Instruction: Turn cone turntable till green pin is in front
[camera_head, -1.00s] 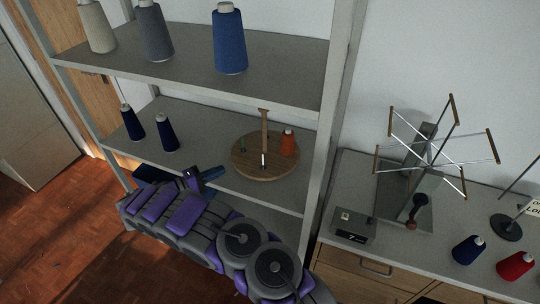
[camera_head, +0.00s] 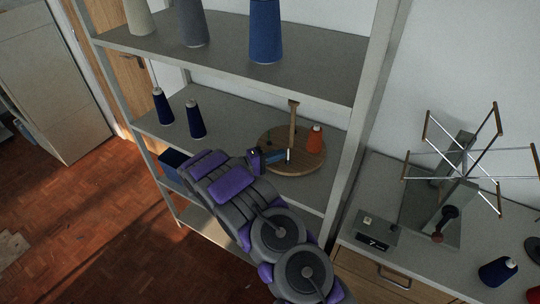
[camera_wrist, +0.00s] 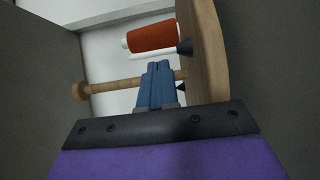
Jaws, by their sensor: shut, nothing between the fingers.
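The cone turntable (camera_head: 312,166) is a round wooden disc on the middle shelf. It has an upright wooden post (camera_head: 293,122), an orange cone (camera_head: 315,140) at its back right and a white pin (camera_head: 289,156) near the front. My gripper (camera_head: 284,155) is shut and empty, over the disc's front left part. In the wrist view, which lies sideways, the blue fingers (camera_wrist: 158,75) are together, in front of the post (camera_wrist: 112,87) and near the disc (camera_wrist: 207,50); contact cannot be told. The orange cone (camera_wrist: 152,37) shows beyond them.
Two dark blue cones (camera_head: 195,120) stand left on the same shelf. Larger cones (camera_head: 265,35) stand on the shelf above. The shelf's right upright (camera_head: 368,95) is close to the turntable. A side table at right holds a wire winder (camera_head: 462,165).

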